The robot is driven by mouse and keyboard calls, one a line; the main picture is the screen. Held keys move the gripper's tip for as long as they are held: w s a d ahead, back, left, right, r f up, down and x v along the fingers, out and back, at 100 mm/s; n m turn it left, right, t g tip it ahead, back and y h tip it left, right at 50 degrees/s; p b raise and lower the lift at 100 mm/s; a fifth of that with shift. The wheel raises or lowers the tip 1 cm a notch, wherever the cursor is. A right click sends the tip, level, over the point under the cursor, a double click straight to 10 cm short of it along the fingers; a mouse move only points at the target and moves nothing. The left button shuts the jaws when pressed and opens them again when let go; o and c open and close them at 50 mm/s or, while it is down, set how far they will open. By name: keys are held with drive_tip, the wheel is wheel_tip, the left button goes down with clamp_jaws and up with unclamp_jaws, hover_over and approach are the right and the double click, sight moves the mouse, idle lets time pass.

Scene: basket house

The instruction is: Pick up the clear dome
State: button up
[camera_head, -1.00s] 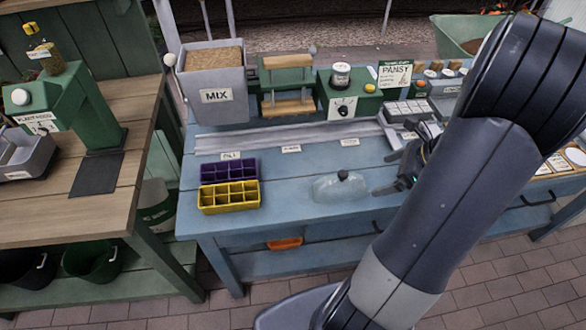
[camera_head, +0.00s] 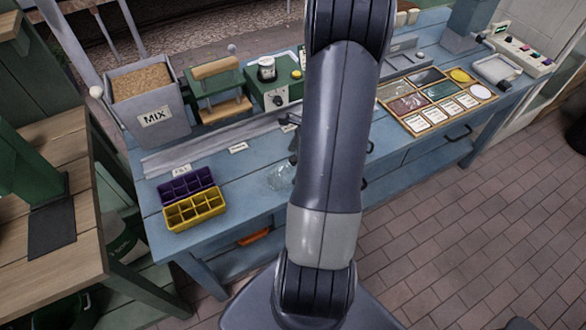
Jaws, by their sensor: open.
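The clear dome (camera_head: 281,177) sits on the blue bench top near its front edge, just left of my arm. It is see-through and pale, and my arm hides its right part and its knob. My gripper (camera_head: 293,143) is mostly hidden behind my arm; only small dark parts show beside it, above and close to the dome. It is open. I cannot tell whether it touches the dome.
Purple (camera_head: 187,183) and yellow (camera_head: 194,209) seed trays stand on the bench left of the dome. A grey MIX bin (camera_head: 153,107) and a green press (camera_head: 214,92) stand behind. A sectioned wooden tray (camera_head: 437,99) lies to the right.

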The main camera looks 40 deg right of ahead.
sight(294, 163)
drive_tip(key=shift+d+x, duration=0.15)
drive_tip(key=shift+x, duration=0.9)
drive_tip(key=shift+d+x, duration=0.1)
drive_tip(key=shift+x, duration=1)
drive_tip(key=c, duration=1.2)
